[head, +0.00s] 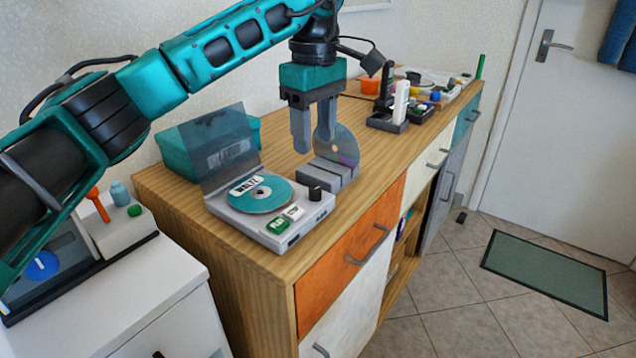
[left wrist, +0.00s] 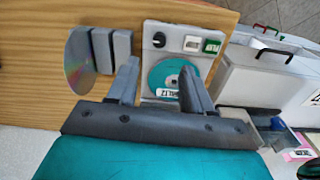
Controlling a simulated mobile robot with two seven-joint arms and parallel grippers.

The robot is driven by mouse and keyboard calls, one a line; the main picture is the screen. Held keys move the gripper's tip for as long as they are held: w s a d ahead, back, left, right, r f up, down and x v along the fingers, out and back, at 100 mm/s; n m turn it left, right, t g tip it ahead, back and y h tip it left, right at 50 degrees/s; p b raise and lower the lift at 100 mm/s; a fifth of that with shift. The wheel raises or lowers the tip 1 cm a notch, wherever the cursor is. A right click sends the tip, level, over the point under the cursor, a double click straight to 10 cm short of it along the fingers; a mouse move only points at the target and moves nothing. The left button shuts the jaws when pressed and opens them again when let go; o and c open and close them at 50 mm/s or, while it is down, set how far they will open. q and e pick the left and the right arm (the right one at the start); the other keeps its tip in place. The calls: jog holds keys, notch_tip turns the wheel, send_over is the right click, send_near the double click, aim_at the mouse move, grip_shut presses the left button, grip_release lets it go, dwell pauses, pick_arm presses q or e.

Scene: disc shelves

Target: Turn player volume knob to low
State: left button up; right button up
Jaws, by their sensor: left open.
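The disc player (head: 270,218) is a light grey box on the wooden cabinet with its dark see-through lid (head: 221,148) raised. A teal disc (head: 260,195) labelled WALTZ lies in it. The black volume knob (head: 315,193) is at the player's right back corner; it also shows in the left wrist view (left wrist: 159,40). Its pointer setting is too small to read. My left gripper (head: 313,146) is open and empty, pointing down above the cabinet, behind and above the knob. My right gripper is out of view.
A grey slotted rack (head: 333,174) with a shiny disc (head: 345,147) stands close behind the knob. Green PLAY and white STOP buttons are on the player's front. A teal box (head: 180,150) is behind the lid. More items stand at the cabinet's far end.

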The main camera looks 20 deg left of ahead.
aim_at(315, 189)
pick_arm(q)
notch_tip(315, 189, down, 10)
jog(key=shift+r+b, duration=0.1)
jog(key=shift+b, duration=0.6)
grip_shut()
